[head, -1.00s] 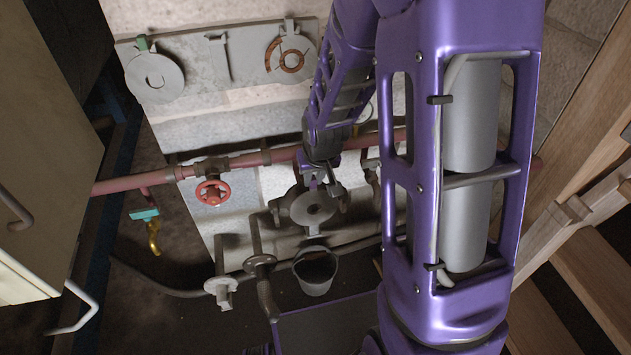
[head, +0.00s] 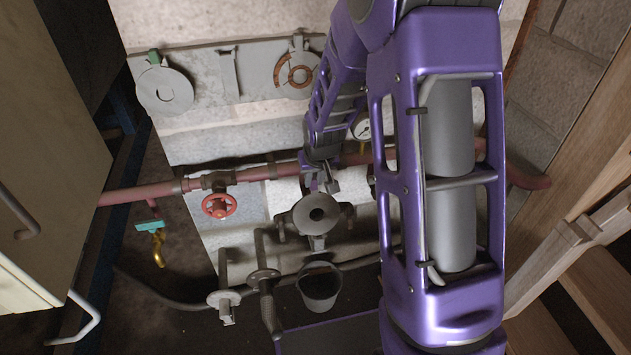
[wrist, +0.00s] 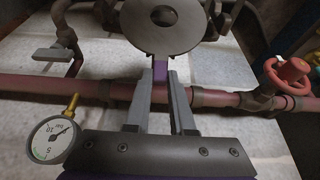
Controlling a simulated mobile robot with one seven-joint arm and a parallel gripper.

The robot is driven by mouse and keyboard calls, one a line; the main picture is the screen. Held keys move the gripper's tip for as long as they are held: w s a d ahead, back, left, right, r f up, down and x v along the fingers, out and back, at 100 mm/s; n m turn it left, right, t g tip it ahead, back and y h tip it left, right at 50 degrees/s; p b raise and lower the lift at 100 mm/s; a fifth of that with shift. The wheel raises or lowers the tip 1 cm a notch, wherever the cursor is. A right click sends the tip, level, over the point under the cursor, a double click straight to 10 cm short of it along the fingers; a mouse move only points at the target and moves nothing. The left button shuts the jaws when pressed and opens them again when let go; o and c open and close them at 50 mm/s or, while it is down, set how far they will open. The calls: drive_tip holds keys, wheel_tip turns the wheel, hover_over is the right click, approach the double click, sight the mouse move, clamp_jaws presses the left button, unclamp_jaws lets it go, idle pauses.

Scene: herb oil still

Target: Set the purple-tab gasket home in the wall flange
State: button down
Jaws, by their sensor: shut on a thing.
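The gasket is a grey disc with a dark centre hole (wrist: 178,34) and a purple tab (wrist: 160,71). My gripper (wrist: 161,78) is shut on that tab in the wrist view, with one grey finger on each side. In the head view my gripper (head: 323,184) is just above the round grey disc (head: 316,214), at the wall flange. The disc covers most of the flange face, and side clamps show at left and right. I cannot tell whether the disc touches the flange or stands in front of it.
A red pipe with a red handwheel (head: 219,205) runs along the wall above the flange. A pressure gauge (wrist: 52,139) is near my gripper. A bucket (head: 320,288) hangs below. A wall plate (head: 206,75) holds a green-tab disc (head: 165,90) and a rust-coloured ring.

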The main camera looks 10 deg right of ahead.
sight(314, 187)
drive_tip(key=shift+f, duration=1.5)
drive_tip(key=shift+s+f+b, duration=0.15)
drive_tip(key=shift+f+b, duration=0.05)
drive_tip(key=shift+b, duration=0.1)
drive_tip(key=c, duration=0.9)
unclamp_jaws()
drive_tip(key=shift+f, duration=0.1)
drive_tip(key=shift+o, duration=1)
drive_tip(key=shift+w, duration=0.2)
